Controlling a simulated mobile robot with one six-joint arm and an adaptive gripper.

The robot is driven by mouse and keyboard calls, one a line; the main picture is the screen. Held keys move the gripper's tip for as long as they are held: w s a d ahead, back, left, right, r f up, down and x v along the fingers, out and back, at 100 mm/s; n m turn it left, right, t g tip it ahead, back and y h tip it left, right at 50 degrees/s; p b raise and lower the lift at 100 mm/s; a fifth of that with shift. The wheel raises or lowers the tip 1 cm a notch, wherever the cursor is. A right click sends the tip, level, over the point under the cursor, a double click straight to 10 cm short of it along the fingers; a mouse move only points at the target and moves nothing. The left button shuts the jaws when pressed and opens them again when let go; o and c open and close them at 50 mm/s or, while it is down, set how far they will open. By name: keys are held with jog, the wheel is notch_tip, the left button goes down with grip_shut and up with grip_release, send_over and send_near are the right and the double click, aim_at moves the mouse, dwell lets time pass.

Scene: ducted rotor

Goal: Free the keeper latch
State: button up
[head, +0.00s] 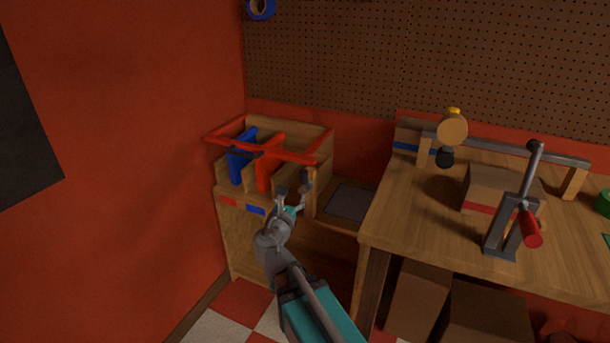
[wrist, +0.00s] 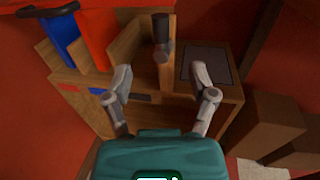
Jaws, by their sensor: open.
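A red frame (head: 224,133) lies across the top of a wooden rack (head: 240,225) that holds a blue panel (head: 238,165) and a red panel (head: 265,172). A dark upright handle (head: 306,178) stands at the rack's right side, probably the keeper latch. In the wrist view the handle (wrist: 161,28) rises from a grey-brown base at the top centre. My gripper (head: 292,197) is open and empty, in front of the rack's right end. In the wrist view its fingertips (wrist: 162,78) are spread wide, with the handle beyond them and between their lines. I see no contact.
A dark square plate (head: 349,202) is set in the wooden surface right of the handle. A workbench (head: 420,220) stands to the right with a grey lever clamp (head: 510,220) and a box (head: 487,190). Boxes (head: 420,298) sit under it. A red wall (head: 120,130) is close on the left.

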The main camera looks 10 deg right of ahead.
aim_at(302, 175)
jog(key=shift+w, duration=0.1)
jog(key=x, duration=1.3)
jog(key=shift+w+d, duration=0.15)
jog(key=shift+w, duration=0.15)
grip_shut()
jog(key=shift+d, duration=0.2)
jog(key=shift+a, duration=0.1)
jog(key=shift+a+f, duration=0.1)
jog(key=shift+a, duration=0.05)
